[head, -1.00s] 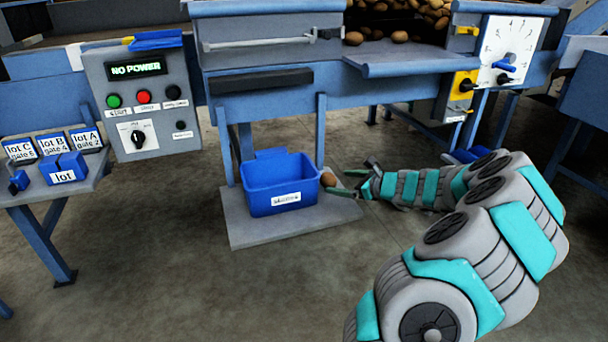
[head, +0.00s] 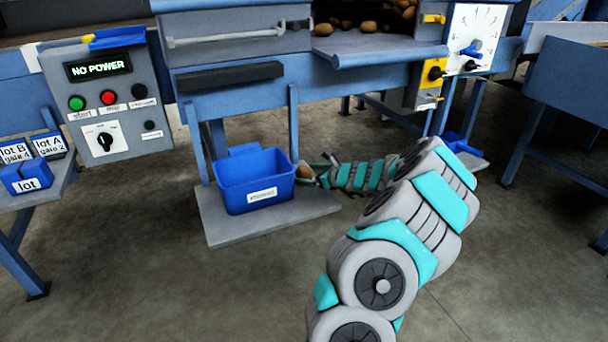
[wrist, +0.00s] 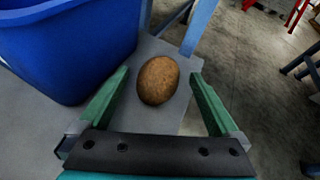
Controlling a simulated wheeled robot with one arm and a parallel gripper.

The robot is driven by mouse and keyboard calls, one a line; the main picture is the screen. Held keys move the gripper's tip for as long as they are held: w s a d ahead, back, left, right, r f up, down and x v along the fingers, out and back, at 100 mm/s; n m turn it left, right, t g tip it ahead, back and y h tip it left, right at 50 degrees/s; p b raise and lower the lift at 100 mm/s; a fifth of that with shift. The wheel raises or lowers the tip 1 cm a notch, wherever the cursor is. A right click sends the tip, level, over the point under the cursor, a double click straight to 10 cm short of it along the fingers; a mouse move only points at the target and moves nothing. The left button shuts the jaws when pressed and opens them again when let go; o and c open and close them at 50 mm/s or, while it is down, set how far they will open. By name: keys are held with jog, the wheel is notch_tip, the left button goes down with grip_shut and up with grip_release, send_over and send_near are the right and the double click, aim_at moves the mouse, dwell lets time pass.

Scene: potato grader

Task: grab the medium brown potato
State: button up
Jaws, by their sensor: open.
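A brown, oval potato (wrist: 158,82) appears over the grey slab in the wrist view, to the right of the blue bin. It also shows in the head view (head: 305,171), just right of the bin's right wall. My gripper (wrist: 160,75) is open, with one green finger on each side of the potato and a visible gap to both. In the head view my gripper (head: 314,170) is low beside the bin, around the potato. Its far finger is partly hidden there. I cannot tell the potato's size against others.
The blue bin (head: 255,188) with a white label stands on the grey slab (head: 235,229), close to my left finger. Blue machine legs (head: 294,120) rise behind. A control panel (head: 108,98) reads NO POWER. Open floor lies in front.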

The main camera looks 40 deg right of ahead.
jog(key=c, duration=1.5)
